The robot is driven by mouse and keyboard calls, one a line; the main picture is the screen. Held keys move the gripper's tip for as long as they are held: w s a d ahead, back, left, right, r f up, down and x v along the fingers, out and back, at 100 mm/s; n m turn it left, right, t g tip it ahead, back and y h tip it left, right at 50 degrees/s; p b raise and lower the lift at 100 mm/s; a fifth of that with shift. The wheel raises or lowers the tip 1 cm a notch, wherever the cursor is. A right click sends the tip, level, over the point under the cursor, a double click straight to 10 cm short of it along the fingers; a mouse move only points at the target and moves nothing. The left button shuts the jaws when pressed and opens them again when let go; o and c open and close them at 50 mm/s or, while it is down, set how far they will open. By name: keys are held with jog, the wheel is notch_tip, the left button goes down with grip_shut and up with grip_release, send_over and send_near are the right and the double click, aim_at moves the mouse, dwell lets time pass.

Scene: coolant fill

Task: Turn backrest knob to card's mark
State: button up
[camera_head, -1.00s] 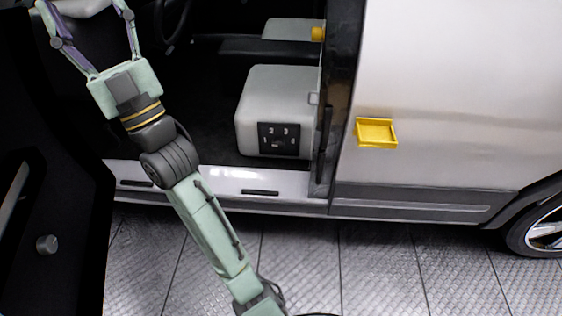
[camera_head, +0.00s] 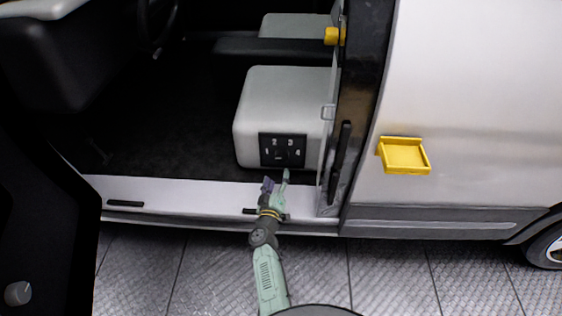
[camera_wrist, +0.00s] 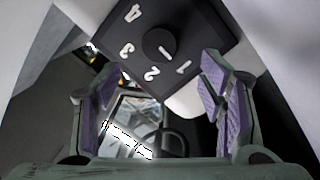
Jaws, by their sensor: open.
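The backrest knob (camera_wrist: 160,45) is a round dark dial on a black panel (camera_wrist: 190,22) with white numbers 1 to 4. In the wrist view its white pointer line slants toward the 1. In the head view the panel (camera_head: 283,150) sits on the side of the grey seat base, and the knob is too small there to read. My gripper (camera_head: 276,181) is just below and in front of the panel. In the wrist view my gripper (camera_wrist: 158,98) is open and empty, its purple-padded fingers apart, with the knob ahead between them. I cannot make out a card.
The van's door sill (camera_head: 180,193) runs below the seat, and the dark door pillar (camera_head: 345,150) stands right of it. A yellow tray (camera_head: 404,156) is on the outer panel. A yellow part (camera_head: 334,36) is near the upper seat. The cabin floor left of the seat is clear.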

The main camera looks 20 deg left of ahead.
aim_at(281, 158)
jog(key=w+b, duration=0.1)
jog(key=w, duration=0.2)
jog(key=w+a+b, duration=0.1)
jog(key=w, duration=0.2)
jog(key=w+b, duration=0.1)
jog(key=w, duration=0.2)
jog(key=shift+w+a+r, duration=0.1)
jog(key=shift+w+a, duration=0.1)
jog(key=shift+a, duration=0.2)
jog(key=c, duration=1.2)
